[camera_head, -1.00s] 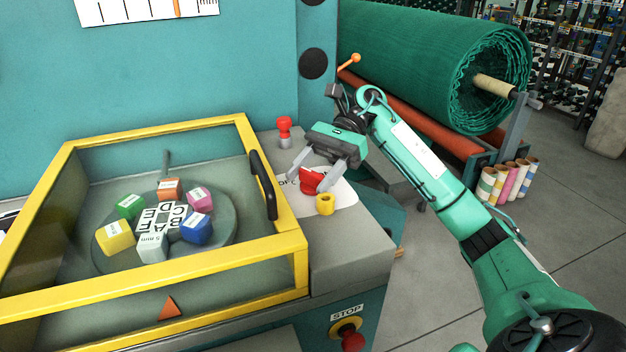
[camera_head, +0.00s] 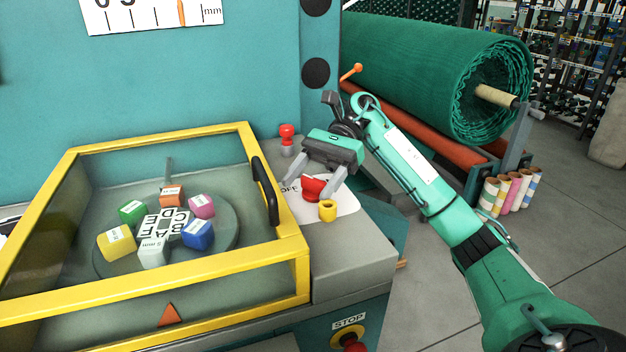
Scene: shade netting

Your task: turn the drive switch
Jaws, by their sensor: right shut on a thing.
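The drive switch is a red knob (camera_head: 313,188) on a white label plate (camera_head: 342,203) marked "OFF", on the grey machine top right of the yellow-framed guard. My right gripper (camera_head: 308,190) reaches in from the right and is shut on the red knob, one finger on each side. The fingers partly cover the plate's lettering. My left gripper is not in view.
A red STOP button (camera_head: 354,347) is below.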

